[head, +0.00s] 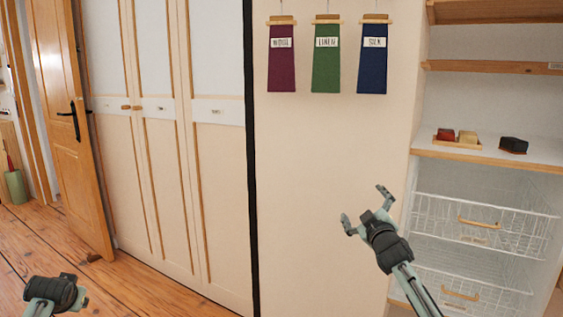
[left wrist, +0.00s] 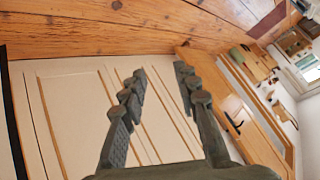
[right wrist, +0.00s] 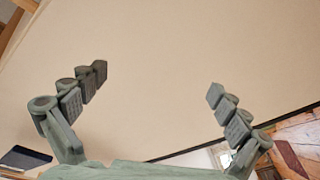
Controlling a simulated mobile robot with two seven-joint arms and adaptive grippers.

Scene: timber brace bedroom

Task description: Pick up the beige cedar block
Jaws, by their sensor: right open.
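A small light wooden tray (head: 456,146) sits on the white shelf at the right in the head view. It holds a dark red block (head: 446,134) and a lighter orange-tan block (head: 467,137). I cannot tell for sure whether the lighter one is the beige cedar block; neither wrist view shows it. My right gripper (head: 366,209) is open and empty, left of and below the shelf, in front of the cream wall. Its spread fingers show in the right wrist view (right wrist: 158,83). My left gripper (left wrist: 161,74) has its fingers apart with nothing between them, low at the left.
A black block (head: 514,145) stands right of the tray. Wire baskets (head: 484,227) hang below the shelf (head: 540,156), and wooden shelves (head: 490,67) are above. Three labelled cloths (head: 326,70) hang on the wall. Closet doors and an open wooden door (head: 72,120) are at left.

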